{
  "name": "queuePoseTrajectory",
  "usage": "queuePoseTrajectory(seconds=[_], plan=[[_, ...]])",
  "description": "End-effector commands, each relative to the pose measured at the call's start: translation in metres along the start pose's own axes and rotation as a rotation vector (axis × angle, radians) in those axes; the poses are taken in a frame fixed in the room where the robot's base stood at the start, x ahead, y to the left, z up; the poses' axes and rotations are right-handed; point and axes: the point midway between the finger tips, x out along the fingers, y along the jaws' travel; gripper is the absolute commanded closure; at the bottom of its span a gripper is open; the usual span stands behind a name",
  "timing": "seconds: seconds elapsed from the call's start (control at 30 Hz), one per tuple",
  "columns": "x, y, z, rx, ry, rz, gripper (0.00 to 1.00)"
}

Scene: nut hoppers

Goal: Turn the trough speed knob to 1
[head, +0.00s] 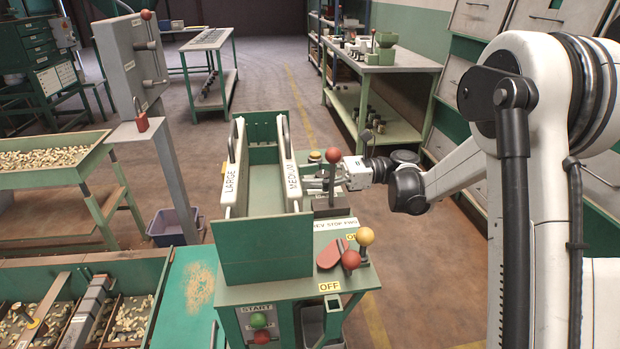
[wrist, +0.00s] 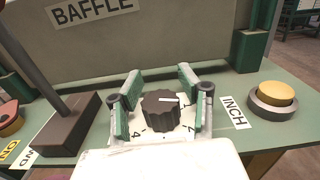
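The trough speed knob (wrist: 160,112) is a black ribbed knob with a white pointer line, on a white numbered dial plate (wrist: 165,136). The pointer lies toward the right in the wrist view. A 4 shows at lower left of the dial and a 2 at lower right. A mark at the right edge may be the 1, partly hidden. My gripper (wrist: 163,98) has its green-padded fingers on either side of the knob, with gaps showing between pads and knob. In the head view my gripper (head: 326,172) is beside the MEDIUM side of the trough; the knob is hidden there.
A yellow INCH button (wrist: 273,98) is right of the knob. A dark lever base (wrist: 67,122) stands left, and the BAFFLE panel (wrist: 150,40) rises behind. In the head view a red-knobbed lever (head: 332,156) stands close to my gripper.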

Motion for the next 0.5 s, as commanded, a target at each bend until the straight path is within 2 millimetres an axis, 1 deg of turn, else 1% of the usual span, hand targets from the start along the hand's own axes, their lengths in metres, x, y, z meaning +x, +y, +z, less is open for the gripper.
queuePoseTrajectory(seconds=[0.2,0.27,0.4,0.5], plan=[[0.0003,0.0,0.0002,0.0,0.0,0.0,0.63],[0.0003,0.0,0.0002,0.0,0.0,0.0,0.7],[0.0003,0.0,0.0002,0.0,0.0,0.0,0.88],[0.0002,0.0,0.0002,0.0,0.0,0.0,1.0]])
